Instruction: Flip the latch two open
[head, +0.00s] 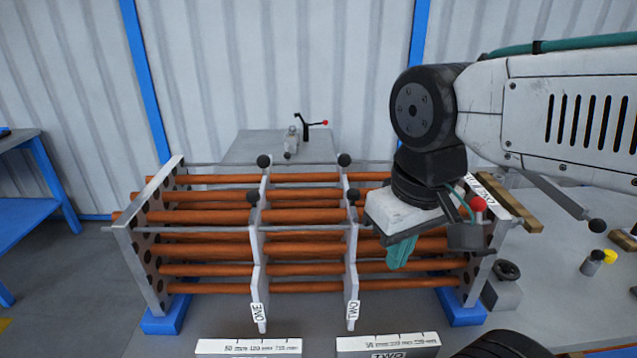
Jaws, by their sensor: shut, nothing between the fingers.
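A tube bundle of orange-brown rods stands in a metal frame, with two upright baffle plates across it. The plate labelled TWO (353,285) is the right one, with black knobs (344,160) near its top. The plate labelled ONE (258,280) is to its left. A red knob (478,204) shows at the right end, partly behind my gripper. I cannot tell which part is latch two or whether it is open. My gripper (399,254) is shut and empty, pointing down just right of plate TWO, over the rods. Its hand hides part of the right end.
Blue feet (462,307) support the frame. Scales (248,347) lie in front. A black-knobbed rod (597,225), a wooden block (508,200) and small yellow-capped parts (609,257) are at right.

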